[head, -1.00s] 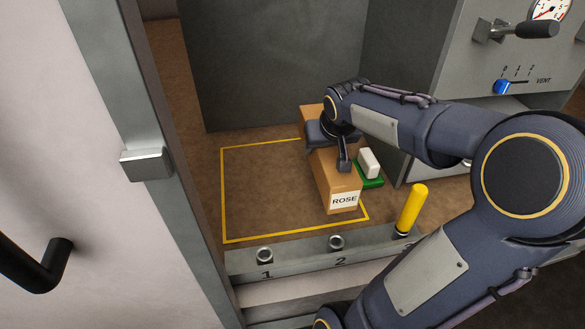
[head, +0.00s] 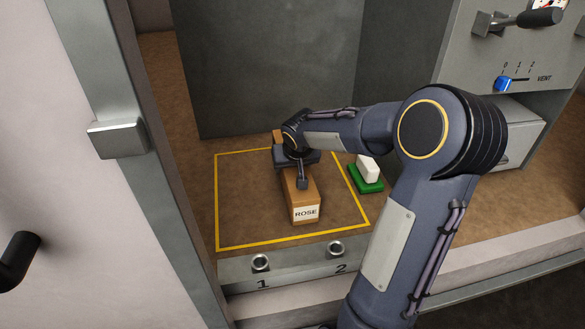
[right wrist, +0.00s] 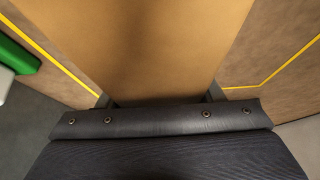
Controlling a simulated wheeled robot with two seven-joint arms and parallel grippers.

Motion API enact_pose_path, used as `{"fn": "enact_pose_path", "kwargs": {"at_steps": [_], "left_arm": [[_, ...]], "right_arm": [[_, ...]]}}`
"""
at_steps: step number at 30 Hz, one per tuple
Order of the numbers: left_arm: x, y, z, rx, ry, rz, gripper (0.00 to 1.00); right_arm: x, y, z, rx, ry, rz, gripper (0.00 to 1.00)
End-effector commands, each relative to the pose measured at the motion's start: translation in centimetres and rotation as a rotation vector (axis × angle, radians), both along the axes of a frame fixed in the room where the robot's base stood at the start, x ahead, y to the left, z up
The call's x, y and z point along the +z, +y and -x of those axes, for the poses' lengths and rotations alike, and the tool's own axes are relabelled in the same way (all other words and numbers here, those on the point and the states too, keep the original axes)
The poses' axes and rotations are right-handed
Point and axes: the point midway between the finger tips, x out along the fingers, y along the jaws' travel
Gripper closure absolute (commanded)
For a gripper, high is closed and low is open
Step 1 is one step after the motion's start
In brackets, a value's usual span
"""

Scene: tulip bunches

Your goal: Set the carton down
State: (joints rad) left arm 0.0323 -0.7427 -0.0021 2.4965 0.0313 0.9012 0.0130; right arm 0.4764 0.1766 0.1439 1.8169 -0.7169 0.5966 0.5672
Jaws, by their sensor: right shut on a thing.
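The carton (head: 301,190) is a long brown box with a white label reading ROSE on its near end. It is inside the yellow outline (head: 216,205) on the brown floor of the bay; I cannot tell if its underside touches the floor. My right gripper (head: 303,180) is shut on the carton from above, hiding its middle. In the right wrist view the carton (right wrist: 137,45) fills the centre between the fingers, with yellow lines on both sides. My left gripper is not in view.
A green block with a white top (head: 368,172) stands just right of the outline. A grey sill (head: 300,262) with round fittings marked 1 and 2 runs along the front. A grey post (head: 120,140) stands left, a grey panel behind. The outline's left part is clear.

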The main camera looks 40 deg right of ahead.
Motion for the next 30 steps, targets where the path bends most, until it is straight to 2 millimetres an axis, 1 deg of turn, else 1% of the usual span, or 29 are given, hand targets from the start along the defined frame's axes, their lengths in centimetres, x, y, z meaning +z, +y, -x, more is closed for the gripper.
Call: {"fn": "enact_pose_path", "kwargs": {"at_steps": [5,10,11,15,16,25,28,30], "left_arm": [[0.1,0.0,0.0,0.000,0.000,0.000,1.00],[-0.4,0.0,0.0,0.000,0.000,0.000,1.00],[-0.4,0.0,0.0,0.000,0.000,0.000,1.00],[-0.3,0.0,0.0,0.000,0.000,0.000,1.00],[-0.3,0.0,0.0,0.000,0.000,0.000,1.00],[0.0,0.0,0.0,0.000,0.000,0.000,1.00],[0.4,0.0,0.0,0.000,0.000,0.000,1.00],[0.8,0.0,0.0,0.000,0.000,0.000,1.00]], "right_arm": [[0.2,0.0,-0.1,0.000,-0.006,0.002,0.81],[-0.2,0.0,-0.1,0.000,-0.005,0.002,0.81],[-0.3,0.0,0.0,0.000,-0.002,0.001,0.39],[-0.2,0.0,0.0,0.000,-0.001,0.000,0.20],[-0.2,0.0,0.0,0.000,-0.001,0.000,0.18],[0.1,0.0,0.0,0.000,-0.001,0.000,0.18],[0.9,0.1,0.2,0.000,-0.004,0.002,0.18],[2.0,0.4,0.7,0.001,-0.004,0.003,0.18]]}}
